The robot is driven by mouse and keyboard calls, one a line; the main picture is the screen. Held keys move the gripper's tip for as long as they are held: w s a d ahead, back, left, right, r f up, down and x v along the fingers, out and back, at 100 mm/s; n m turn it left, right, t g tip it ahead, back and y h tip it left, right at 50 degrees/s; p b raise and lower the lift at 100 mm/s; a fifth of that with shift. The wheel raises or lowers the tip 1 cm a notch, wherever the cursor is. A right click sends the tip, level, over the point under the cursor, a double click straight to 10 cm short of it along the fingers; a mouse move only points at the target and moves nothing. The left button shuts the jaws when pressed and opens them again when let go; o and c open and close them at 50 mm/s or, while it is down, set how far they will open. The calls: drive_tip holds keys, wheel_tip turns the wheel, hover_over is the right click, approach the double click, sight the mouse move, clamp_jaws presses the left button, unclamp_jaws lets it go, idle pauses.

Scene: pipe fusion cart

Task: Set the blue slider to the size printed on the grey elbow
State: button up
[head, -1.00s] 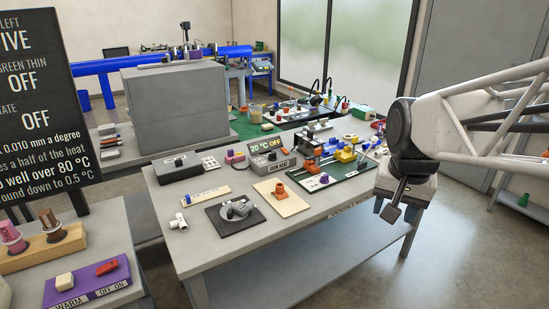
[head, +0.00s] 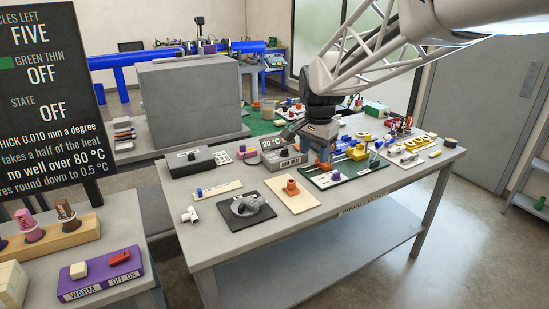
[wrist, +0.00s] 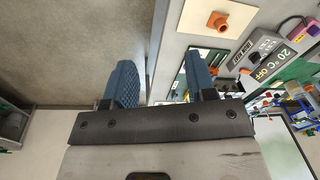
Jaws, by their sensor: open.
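A small blue slider knob (head: 199,192) sits near the left end of a narrow beige strip (head: 222,188) on the grey table. The strip's marks are too small to read. The grey elbow (head: 247,206) lies on a black square plate (head: 240,224) just in front of the strip; no printed size is legible on it. My gripper (head: 310,145) hangs over the back middle of the table, right of the strip and elbow. In the wrist view its two blue fingers (wrist: 160,82) are apart with nothing between them. Neither slider nor elbow is recognisable there.
A beige plate with an orange fitting (head: 290,187) and a green board (head: 345,180) lie right of the elbow. A 20 °C display box (head: 285,160) stands behind. A white tee (head: 190,214) lies at the left. The table's front strip is clear.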

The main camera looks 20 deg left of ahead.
drive_tip(key=w+a+f, duration=0.3)
drive_tip(key=w+a, duration=0.2)
drive_tip(key=a, duration=0.5)
drive_tip(key=m+g, duration=0.1)
drive_tip(key=m, duration=0.3)
hover_over(200, 189)
wheel_tip(200, 189, down, 17)
drive_tip(key=shift+s+r, duration=0.1)
drive_tip(key=shift+s, duration=0.05)
drive_tip(key=shift+a, duration=0.1)
drive_tip(key=shift+f, duration=3.95)
clamp_jaws()
